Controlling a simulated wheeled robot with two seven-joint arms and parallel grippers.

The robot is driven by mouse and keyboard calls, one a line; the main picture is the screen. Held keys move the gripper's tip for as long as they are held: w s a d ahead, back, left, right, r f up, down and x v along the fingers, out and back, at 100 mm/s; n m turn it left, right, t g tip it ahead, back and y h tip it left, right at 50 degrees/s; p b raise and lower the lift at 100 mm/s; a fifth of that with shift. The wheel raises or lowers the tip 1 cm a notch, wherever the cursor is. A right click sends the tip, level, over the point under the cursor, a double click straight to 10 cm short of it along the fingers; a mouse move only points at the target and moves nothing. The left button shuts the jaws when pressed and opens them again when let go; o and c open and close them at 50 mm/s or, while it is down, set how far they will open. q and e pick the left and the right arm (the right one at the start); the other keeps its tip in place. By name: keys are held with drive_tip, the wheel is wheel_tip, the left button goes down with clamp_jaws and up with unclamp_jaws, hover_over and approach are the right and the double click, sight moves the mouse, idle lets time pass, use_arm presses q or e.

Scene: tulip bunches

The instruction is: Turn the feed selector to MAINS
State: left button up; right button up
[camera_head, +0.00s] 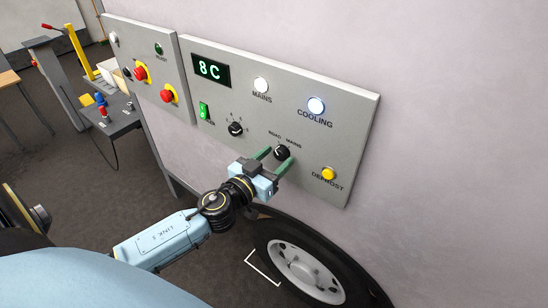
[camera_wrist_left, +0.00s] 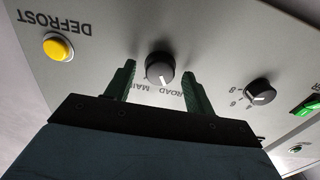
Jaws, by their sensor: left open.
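The feed selector (camera_head: 282,152) is a black round knob on the grey panel, under the labels ROAD and MAINS. It also shows in the left wrist view (camera_wrist_left: 160,67), where its white pointer faces the labels, seemingly nearer ROAD than MAINS. My left gripper (camera_head: 273,159) is open, with its green fingers reaching to the panel around the knob. In the left wrist view, the fingers of that gripper (camera_wrist_left: 158,88) stand on either side of the knob, with a gap on each side. My right gripper is not in view.
The panel (camera_head: 357,125) also carries a second black knob (camera_head: 235,129), a green switch (camera_head: 204,111), a yellow DEFROST button (camera_head: 328,174), white MAINS and COOLING lamps and a display reading 8C. Red buttons are on the panel to the left. A wheel (camera_head: 305,268) is below.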

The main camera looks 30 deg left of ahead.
use_arm(q)
drive_tip(key=c, duration=1)
drive_tip(key=shift+m, duration=0.4)
drive_tip(key=m, duration=0.2)
drive_tip(key=shift+m, duration=0.4)
drive_tip(key=m, duration=0.3)
drive_tip(key=shift+m, duration=0.3)
drive_tip(key=m, duration=0.3)
drive_tip(key=shift+m+p, duration=0.35)
drive_tip(key=shift+m, duration=1.45)
